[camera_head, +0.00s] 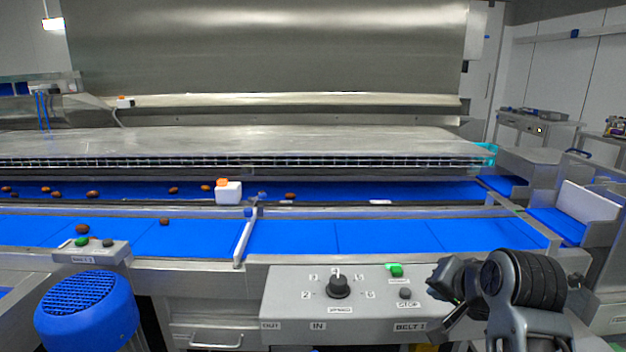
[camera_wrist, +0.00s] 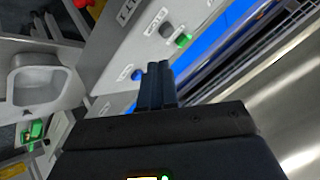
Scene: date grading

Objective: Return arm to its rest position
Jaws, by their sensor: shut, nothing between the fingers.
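My gripper (camera_wrist: 157,84) is shut and empty in the wrist view, its two dark fingers together. In the head view my dark arm and gripper (camera_head: 440,285) are at the lower right, in front of the BELT 1 control panel (camera_head: 285,310). The panel carries a black speed knob (camera_head: 339,287), a green button (camera_head: 396,271) and a dark stop button (camera_head: 405,293). The gripper end is close to the panel's right side; I cannot tell whether it touches. In the wrist view a green button (camera_wrist: 183,40) and a dark button (camera_wrist: 167,30) lie beyond the fingers.
Blue belts (camera_head: 380,237) run across behind the panel, with several brown dates (camera_head: 164,221) on them. A white box with an orange top (camera_head: 229,192) stands between belts. A second small panel (camera_head: 92,252) and a blue motor (camera_head: 87,310) are at the left.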

